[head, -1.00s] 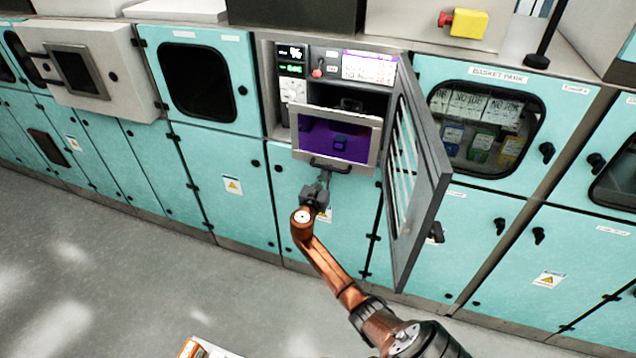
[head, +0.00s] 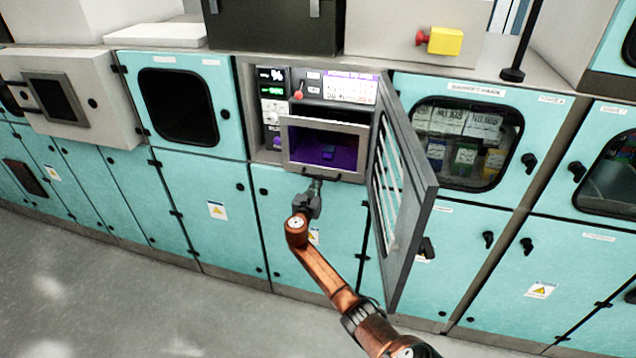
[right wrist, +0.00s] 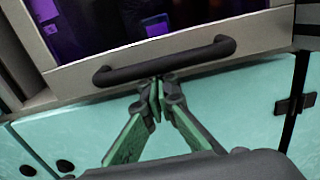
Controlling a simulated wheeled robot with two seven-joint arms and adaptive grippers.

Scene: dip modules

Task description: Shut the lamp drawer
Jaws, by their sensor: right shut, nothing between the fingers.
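The lamp drawer (head: 350,172) has a grey metal front with a window onto a purple-lit inside and a black bar handle along its lower edge. It still stands out a little from the cabinet, with a dark gap above its front. In the right wrist view the drawer front (right wrist: 190,43) and its handle (right wrist: 165,60) fill the upper part. My right gripper (head: 315,184) is shut and empty, its fingertips (right wrist: 158,88) at the handle's underside. Whether they touch the handle or the front is unclear. My left gripper is out of view.
A grey hinged door (head: 410,200) stands open just right of the drawer and my right arm. A control panel (head: 335,88) with a red knob sits above the drawer. Teal cabinets (head: 205,185) line the wall; the grey floor (head: 130,290) in front is clear.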

